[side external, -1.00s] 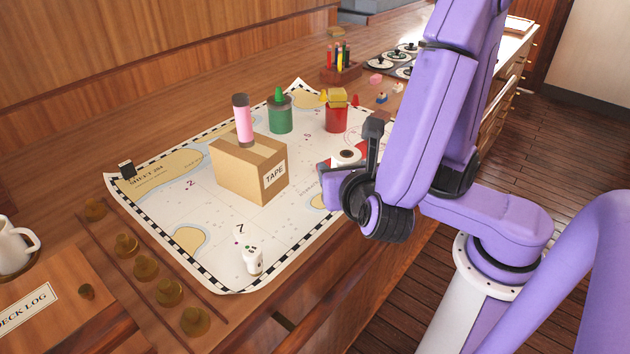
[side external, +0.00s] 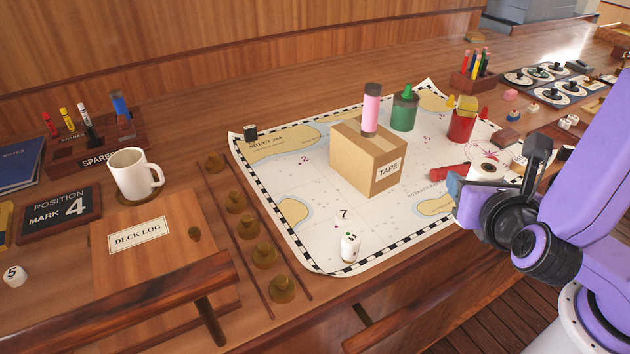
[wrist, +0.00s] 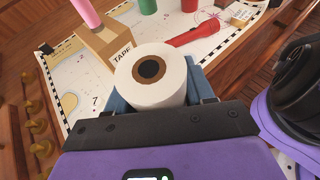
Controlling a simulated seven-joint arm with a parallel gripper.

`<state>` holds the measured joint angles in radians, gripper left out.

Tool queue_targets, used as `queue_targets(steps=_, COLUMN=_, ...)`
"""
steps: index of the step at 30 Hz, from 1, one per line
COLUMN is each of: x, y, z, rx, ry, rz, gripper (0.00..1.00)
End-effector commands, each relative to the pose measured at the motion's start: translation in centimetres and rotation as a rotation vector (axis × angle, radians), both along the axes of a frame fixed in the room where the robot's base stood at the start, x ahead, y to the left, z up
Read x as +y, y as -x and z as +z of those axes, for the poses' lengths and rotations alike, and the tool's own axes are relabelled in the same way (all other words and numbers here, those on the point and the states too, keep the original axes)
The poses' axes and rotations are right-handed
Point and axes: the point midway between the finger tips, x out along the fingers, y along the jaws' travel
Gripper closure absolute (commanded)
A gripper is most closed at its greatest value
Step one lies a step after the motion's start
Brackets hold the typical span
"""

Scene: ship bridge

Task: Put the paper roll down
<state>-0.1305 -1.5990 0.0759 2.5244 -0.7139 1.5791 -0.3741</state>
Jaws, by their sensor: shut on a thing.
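The paper roll (wrist: 151,76) is white with a brown core. In the wrist view it sits upright between the two blue finger pads of my gripper (wrist: 153,92), which is shut on it. In the side external view the roll (side external: 489,169) shows at the right, partly hidden by my gripper (side external: 470,188). It is over or near the right front edge of the chart (side external: 320,215). I cannot tell whether its underside touches anything.
A TAPE box (side external: 362,170) carrying a pink cylinder (side external: 371,108) stands on the chart. Green (side external: 404,110) and red (side external: 461,125) containers stand behind. A red cylinder (side external: 450,172) lies close left of the roll. A white marked piece (side external: 350,247) stands near the chart's front edge.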

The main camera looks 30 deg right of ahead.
Motion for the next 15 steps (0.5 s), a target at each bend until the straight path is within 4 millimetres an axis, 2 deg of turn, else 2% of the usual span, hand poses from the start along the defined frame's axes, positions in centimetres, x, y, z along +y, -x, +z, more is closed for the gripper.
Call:
queue_targets(steps=9, x=6.5, y=-8.8, z=-0.3, rx=0.0, ry=0.0, rz=0.226, gripper=0.84)
queue_targets(steps=15, x=9.3, y=-14.7, z=0.4, rx=0.0, ry=-0.001, rz=0.394, gripper=0.84)
